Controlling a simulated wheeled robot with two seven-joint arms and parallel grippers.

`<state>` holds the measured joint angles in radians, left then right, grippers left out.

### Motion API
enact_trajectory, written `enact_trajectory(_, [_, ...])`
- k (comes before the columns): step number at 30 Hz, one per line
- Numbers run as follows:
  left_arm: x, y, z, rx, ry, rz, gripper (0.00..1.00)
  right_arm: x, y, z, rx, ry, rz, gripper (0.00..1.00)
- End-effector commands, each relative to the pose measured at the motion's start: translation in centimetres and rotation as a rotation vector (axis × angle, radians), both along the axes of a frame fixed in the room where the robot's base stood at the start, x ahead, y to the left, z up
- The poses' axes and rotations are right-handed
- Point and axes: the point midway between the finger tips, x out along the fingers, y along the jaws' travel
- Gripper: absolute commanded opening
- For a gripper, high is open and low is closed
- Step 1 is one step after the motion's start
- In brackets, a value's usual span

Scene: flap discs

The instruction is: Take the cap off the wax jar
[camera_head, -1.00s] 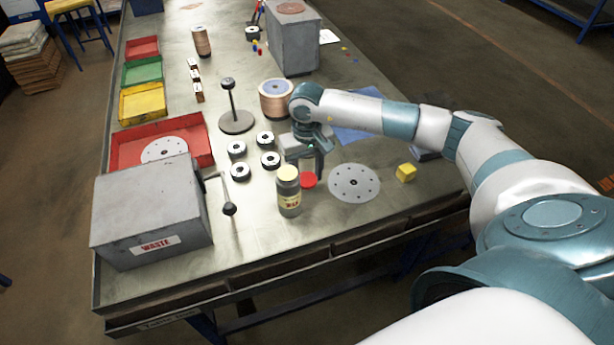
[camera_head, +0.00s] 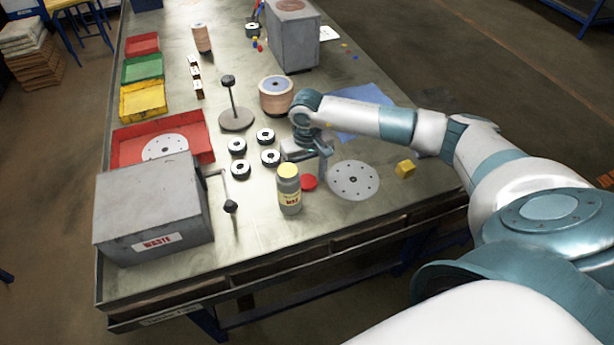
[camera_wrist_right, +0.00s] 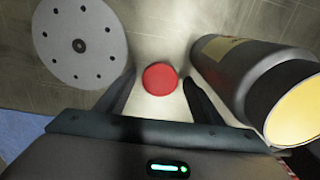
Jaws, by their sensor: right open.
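The wax jar (camera_head: 289,195) stands upright near the table's front edge, with a pale label and a yellow round top face. In the right wrist view the jar (camera_wrist_right: 245,75) is at the right, its yellow face toward the lower right corner. A flat red round piece that looks like the cap (camera_head: 309,182) lies on the table just right of the jar, apart from it. My right gripper (camera_head: 312,170) is open behind the red piece. In the right wrist view the red cap (camera_wrist_right: 160,78) shows between the spread fingertips, with gaps on both sides. My left gripper is out of view.
A pale flap disc (camera_head: 353,181) lies right of the red piece, with a yellow cube (camera_head: 405,169) beyond it. Several small black-and-white rings (camera_head: 240,168) sit left of the jar. A grey waste box (camera_head: 150,205) stands at the front left.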

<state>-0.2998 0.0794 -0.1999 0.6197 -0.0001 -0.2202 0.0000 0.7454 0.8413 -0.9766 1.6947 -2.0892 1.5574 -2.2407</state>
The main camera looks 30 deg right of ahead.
Motion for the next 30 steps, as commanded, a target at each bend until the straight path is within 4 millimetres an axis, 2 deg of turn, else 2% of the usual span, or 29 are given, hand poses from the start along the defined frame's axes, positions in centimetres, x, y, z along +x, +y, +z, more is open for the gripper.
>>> enact_trajectory(8, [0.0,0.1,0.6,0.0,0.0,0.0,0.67,0.0,0.0,0.5,0.0,0.0,0.0,0.61])
enact_trajectory(11, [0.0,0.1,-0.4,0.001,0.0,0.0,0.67,0.2,0.0,1.2,-0.001,-0.005,0.0,0.61])
enact_trajectory(24, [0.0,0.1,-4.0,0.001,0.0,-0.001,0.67,0.1,0.0,8.6,0.0,-0.005,0.0,0.61])
enact_trajectory(30, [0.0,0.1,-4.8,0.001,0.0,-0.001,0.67,0.1,0.0,11.2,0.0,-0.003,-0.001,0.61])
